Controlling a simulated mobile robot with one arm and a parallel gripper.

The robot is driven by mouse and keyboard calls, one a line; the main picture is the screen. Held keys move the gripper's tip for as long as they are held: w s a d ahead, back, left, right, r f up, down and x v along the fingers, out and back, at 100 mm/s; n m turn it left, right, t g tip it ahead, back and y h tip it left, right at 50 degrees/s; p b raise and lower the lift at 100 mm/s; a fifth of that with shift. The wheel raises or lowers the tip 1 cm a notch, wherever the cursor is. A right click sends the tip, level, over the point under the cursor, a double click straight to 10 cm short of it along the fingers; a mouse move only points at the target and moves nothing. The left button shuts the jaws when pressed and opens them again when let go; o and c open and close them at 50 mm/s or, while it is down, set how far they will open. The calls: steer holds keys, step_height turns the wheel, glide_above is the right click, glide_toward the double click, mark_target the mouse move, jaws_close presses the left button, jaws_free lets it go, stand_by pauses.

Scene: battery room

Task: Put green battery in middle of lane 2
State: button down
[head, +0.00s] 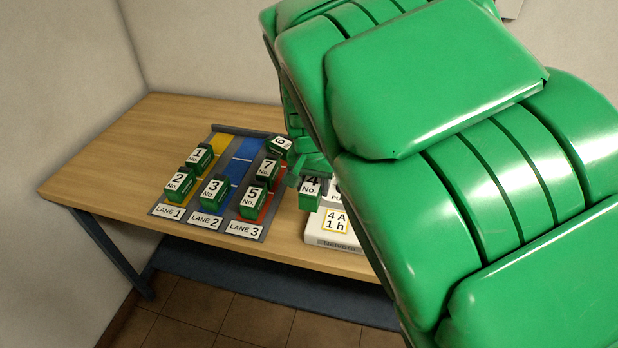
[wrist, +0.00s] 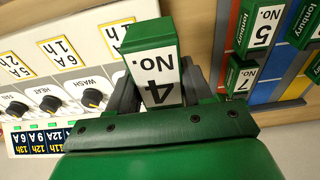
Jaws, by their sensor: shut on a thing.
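My gripper (head: 308,168) is shut on the green battery No. 4 (head: 310,197), right of the lane board. In the wrist view the battery (wrist: 152,62) sits between the two fingers of my gripper (wrist: 158,88), its white label upside down. Lane 2 is the blue middle lane (head: 240,172) of the board. Green battery No. 3 (head: 213,192) stands at its front end, by the LANE 2 label (head: 205,221). The blue surface behind No. 3 is bare where it shows.
Lane 1 holds batteries No. 1 (head: 199,157) and No. 2 (head: 179,184). A white device with knobs (wrist: 60,85) lies right of the board. The table's left side (head: 110,155) is clear.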

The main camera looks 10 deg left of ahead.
steer(key=shift+s+d+r, duration=0.2)
steer(key=shift+s+r, duration=0.05)
steer(key=shift+s, duration=0.15)
steer(key=shift+s+d+r, duration=0.2)
steer(key=shift+s, duration=0.2)
steer(key=w+a, duration=0.3)
steer(key=a, duration=0.7)
steer(key=w+a, duration=0.2)
steer(key=a, duration=0.8)
steer(key=shift+w+a+f, duration=1.45)
steer(key=shift+w+a, duration=0.05)
steer(key=shift+w, duration=0.25)
steer(key=shift+w+a+f, duration=1.45)
steer(key=shift+w+a, duration=0.05)
steer(key=shift+w, duration=0.2)
steer(key=shift+w+a+f, duration=1.45)
steer(key=shift+w+a, duration=0.05)
steer(key=shift+w, duration=0.25)
steer(key=shift+w+a+f, duration=0.1)
steer(key=shift+f, duration=1.7)
